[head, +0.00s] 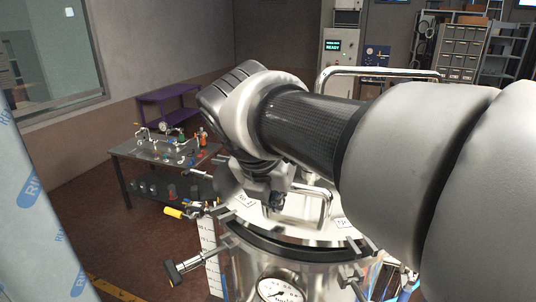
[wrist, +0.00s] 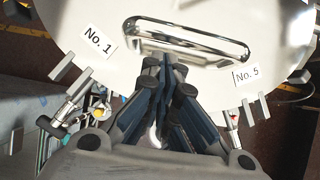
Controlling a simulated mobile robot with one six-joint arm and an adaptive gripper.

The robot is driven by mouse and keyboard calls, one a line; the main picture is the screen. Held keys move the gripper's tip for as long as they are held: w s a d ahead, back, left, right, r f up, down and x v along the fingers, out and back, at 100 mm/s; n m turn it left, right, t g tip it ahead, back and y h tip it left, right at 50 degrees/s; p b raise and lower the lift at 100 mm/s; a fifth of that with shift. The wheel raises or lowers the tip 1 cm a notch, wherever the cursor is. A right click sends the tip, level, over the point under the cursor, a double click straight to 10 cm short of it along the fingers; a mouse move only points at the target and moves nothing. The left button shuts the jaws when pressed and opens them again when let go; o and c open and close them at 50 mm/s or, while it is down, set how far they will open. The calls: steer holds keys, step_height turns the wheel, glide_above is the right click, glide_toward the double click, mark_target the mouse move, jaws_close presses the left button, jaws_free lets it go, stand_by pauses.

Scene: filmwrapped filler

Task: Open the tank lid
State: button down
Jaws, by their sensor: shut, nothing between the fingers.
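In the wrist view the lid (wrist: 90,18) fills the top and carries a bar handle (wrist: 190,38) between labels "No. 1" and "No. 5". The handle (head: 325,208) also shows in the head view. My gripper (head: 276,203) is above the lid, partly hidden by my wrist. In the wrist view my gripper (wrist: 163,62) is shut and empty, its tips at the near side of the handle. Whether they touch it I cannot tell.
Clamp bolts with knobs stick out around the tank rim, one with a black knob (head: 175,275). A pressure gauge (head: 280,290) is on the tank front. A workbench (head: 135,152) with fittings stands at the left. A wrapped blue-white column (head: 35,220) is at the left edge.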

steer(key=shift+x, duration=1.05)
steer(key=shift+r, duration=0.15)
